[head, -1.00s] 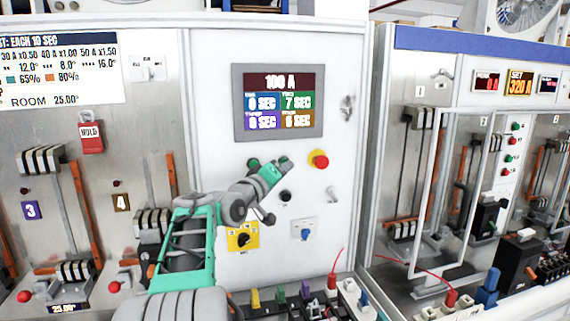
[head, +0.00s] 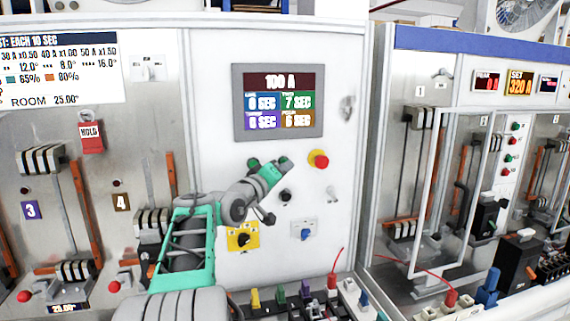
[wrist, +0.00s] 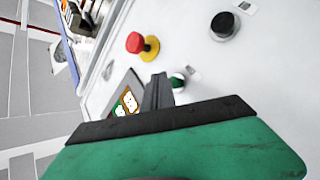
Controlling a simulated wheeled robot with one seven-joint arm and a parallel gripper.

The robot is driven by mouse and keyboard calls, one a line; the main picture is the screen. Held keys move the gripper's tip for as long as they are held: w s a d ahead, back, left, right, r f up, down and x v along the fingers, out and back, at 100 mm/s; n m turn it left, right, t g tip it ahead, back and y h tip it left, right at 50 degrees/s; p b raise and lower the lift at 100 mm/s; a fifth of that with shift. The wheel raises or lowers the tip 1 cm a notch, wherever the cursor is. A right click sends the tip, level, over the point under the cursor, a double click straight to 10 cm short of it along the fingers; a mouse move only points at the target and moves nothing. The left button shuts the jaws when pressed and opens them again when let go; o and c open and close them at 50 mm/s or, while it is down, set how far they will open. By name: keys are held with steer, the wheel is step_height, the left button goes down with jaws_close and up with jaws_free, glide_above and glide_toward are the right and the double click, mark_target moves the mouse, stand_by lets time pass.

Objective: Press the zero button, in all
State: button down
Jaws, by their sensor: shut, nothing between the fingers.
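The white panel carries a green button (head: 254,163), a black button (head: 285,196) and a red mushroom button (head: 319,160) on a yellow ring. No zero marking is readable on any of them. My gripper (head: 286,160) is shut and empty in front of the panel, between the green and red buttons in the head view. In the wrist view, its fingers (wrist: 157,92) partly cover the green button (wrist: 178,81); I cannot tell whether they touch the panel. The black button (wrist: 225,26) and red button (wrist: 135,42) are clear of the fingers there.
A display (head: 278,103) reading 100 A sits above the buttons. A yellow-plated selector (head: 243,237), a blue knob (head: 306,234) and a toggle (head: 331,194) are lower down. Coloured plugs and a red wire (head: 337,262) line the front. A glass-doored cabinet (head: 440,190) stands at right.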

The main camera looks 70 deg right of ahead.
stand_by(0.4)
steer(key=shift+w+d, duration=0.2)
steer(key=shift+d, duration=0.2)
steer(key=shift+w+d, duration=0.25)
steer(key=shift+d, duration=0.15)
stand_by(0.7)
steer(key=shift+a, duration=0.1)
steer(key=shift+s+a+b, duration=0.45)
steer(key=shift+a+b, duration=0.05)
steer(key=shift+a, duration=0.15)
steer(key=s+a+b, duration=0.1)
steer(key=a+b, duration=0.1)
steer(key=a, duration=0.1)
steer(key=s+a+b, duration=0.1)
steer(key=shift+s+a+b, duration=0.2)
steer(key=shift+s+b, duration=0.1)
